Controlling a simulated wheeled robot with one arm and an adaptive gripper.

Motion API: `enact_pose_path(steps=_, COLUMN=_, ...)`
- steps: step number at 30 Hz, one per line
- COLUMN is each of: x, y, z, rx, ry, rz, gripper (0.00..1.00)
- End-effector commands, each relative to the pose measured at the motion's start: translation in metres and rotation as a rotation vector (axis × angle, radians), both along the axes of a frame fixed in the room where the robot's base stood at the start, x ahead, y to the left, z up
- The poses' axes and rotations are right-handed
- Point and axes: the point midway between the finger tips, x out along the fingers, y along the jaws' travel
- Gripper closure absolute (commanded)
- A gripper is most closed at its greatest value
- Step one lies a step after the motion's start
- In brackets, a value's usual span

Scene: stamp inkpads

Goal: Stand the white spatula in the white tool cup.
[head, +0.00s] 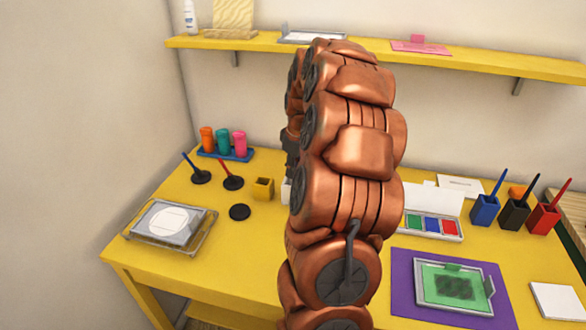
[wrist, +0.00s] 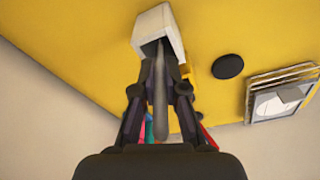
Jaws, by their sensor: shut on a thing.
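The white tool cup (wrist: 152,24) is at the top middle of the wrist view, its dark mouth facing my gripper. In the head view only a sliver of the cup (head: 286,191) shows beside my arm. My gripper (wrist: 160,72) is shut on the spatula (wrist: 160,105), which looks greyish white and runs lengthwise between the fingers. Its far end overlaps the cup's mouth; I cannot tell how deep it is inside. In the head view my arm hides the spatula, and only a dark part of my gripper shows at the arm's left edge.
A small yellow cup (head: 263,188) stands just left of the white cup. A black disc (head: 240,212), two stamps on black bases and a blue rack (head: 225,154) of coloured tubes are further left. Blue, black and red holders (head: 514,214) stand at the right.

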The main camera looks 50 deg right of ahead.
Motion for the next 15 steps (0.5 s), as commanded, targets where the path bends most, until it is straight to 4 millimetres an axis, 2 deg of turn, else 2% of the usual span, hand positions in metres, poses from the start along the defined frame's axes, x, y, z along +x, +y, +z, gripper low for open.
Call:
enact_pose_path(steps=2, x=0.0001, y=0.0002, z=-0.0032, rx=0.001, ry=0.0, rz=0.0, gripper=1.0)
enact_pose_path(steps=3, x=0.0001, y=0.0001, z=-0.0024, rx=0.0, ry=0.0, rz=0.0, gripper=0.86)
enact_pose_path(steps=9, x=0.0001, y=0.0, z=-0.0021, rx=0.0, ry=0.0, rz=0.0, gripper=0.65)
enact_pose_path(steps=15, x=0.0001, y=0.0, z=-0.002, rx=0.0, ry=0.0, rz=0.0, gripper=0.64)
